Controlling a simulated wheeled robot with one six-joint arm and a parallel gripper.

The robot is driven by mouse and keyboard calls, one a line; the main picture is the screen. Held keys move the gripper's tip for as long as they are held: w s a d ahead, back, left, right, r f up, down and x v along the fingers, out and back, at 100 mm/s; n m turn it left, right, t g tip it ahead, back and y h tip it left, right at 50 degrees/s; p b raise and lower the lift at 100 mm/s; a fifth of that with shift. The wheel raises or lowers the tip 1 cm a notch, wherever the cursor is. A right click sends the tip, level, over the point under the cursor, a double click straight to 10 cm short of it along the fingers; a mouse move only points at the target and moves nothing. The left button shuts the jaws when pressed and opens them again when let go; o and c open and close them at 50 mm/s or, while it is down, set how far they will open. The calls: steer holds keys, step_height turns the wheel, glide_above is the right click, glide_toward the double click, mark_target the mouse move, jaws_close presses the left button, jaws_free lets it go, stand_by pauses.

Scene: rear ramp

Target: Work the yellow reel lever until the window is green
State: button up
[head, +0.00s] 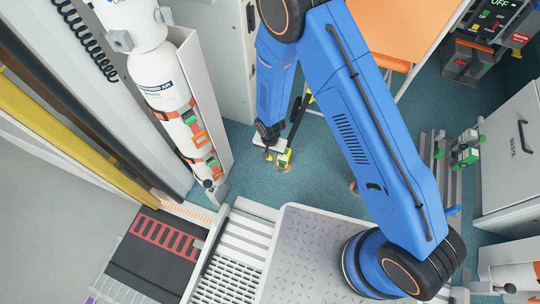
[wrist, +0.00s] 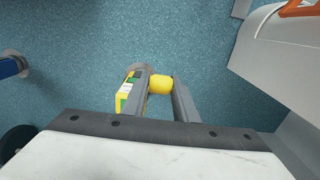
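The yellow reel lever's rounded end (wrist: 160,84) sits between the two grey fingers of my gripper (wrist: 162,82) in the wrist view, with both fingers against its sides. Left of it, partly behind the left finger, is a yellow housing (wrist: 122,103) with green patches and a pale label. I cannot tell which patch is the window. In the head view my gripper (head: 270,152) is low over the floor at the yellow and green reel unit (head: 284,161). The fingers and lever are too small to separate there.
A white cylinder with orange and green fittings (head: 165,85) stands in a rack at the left. An orange-topped table (head: 400,25) is at the upper right. A grey cabinet (head: 510,150) is at the right. A ramp with slatted panels (head: 235,240) lies in front. Teal floor (head: 320,180) around the reel is clear.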

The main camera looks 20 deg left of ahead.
jaws_close()
steer(key=shift+w, duration=0.15)
steer(key=shift+w+d+r+g, duration=0.2)
steer(key=shift+w+r+g, duration=0.1)
steer(key=shift+g, duration=0.1)
steer(key=w+r+g, duration=0.1)
steer(key=w+g, duration=0.3)
steer(key=w, duration=0.2)
steer(key=shift+r+g, duration=0.25)
steer(key=shift+g, duration=0.15)
stand_by(0.4)
